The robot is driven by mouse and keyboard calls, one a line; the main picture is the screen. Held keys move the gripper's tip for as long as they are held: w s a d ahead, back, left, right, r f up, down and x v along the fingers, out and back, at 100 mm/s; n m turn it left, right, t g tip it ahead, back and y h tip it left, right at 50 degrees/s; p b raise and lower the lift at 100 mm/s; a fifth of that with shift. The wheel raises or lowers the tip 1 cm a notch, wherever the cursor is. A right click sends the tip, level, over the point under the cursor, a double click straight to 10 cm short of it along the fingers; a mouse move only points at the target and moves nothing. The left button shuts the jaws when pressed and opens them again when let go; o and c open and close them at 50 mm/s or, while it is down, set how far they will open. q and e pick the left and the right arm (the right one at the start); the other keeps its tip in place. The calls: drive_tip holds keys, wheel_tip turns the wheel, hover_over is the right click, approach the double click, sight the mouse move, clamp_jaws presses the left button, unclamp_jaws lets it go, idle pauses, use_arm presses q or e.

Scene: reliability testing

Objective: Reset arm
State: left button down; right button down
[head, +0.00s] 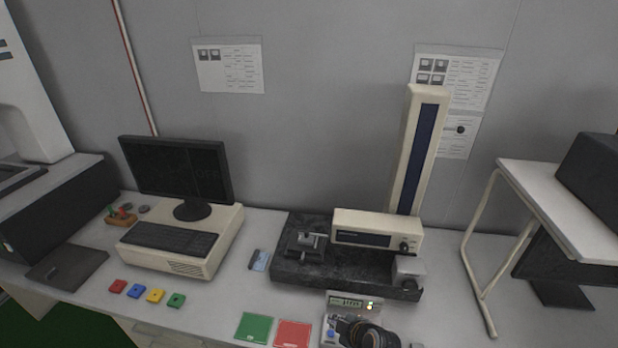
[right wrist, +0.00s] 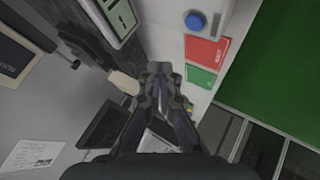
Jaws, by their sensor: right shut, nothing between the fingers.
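My left gripper is in neither view.
A black granite base (head: 330,275) with a tall column (head: 416,150) stands at centre right. A green pad (head: 253,327) and a red pad (head: 293,334) lie near the front edge. A monitor (head: 177,172) stands left. A white stand (head: 560,205) is at right.

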drive_tip(key=s+d+r+m+g+h, duration=0.25)
drive_tip(key=s+d+r+m, duration=0.4)
drive_tip(key=s, duration=0.35)
drive_tip(key=s+d+r+m+g+h, duration=0.25)
drive_tip(key=s+d+r+m, duration=0.25)
drive_tip(key=s+d+m, duration=0.3)
drive_tip(key=s+d+f+b, duration=0.1)
drive_tip(key=s+f+b, duration=0.1)
drive_tip(key=f, duration=1.3)
drive_tip(key=s+d+f+b, duration=0.1)
drive_tip(key=f+b, duration=0.1)
drive_tip(key=f, duration=1.3)
drive_tip(key=s+d+f+g+b, duration=0.1)
drive_tip(key=s+f+g+b, duration=0.1)
drive_tip(key=s+f, duration=1.7)
drive_tip(key=shift+f+b, duration=0.85)
drive_tip(key=shift+d, duration=0.1)
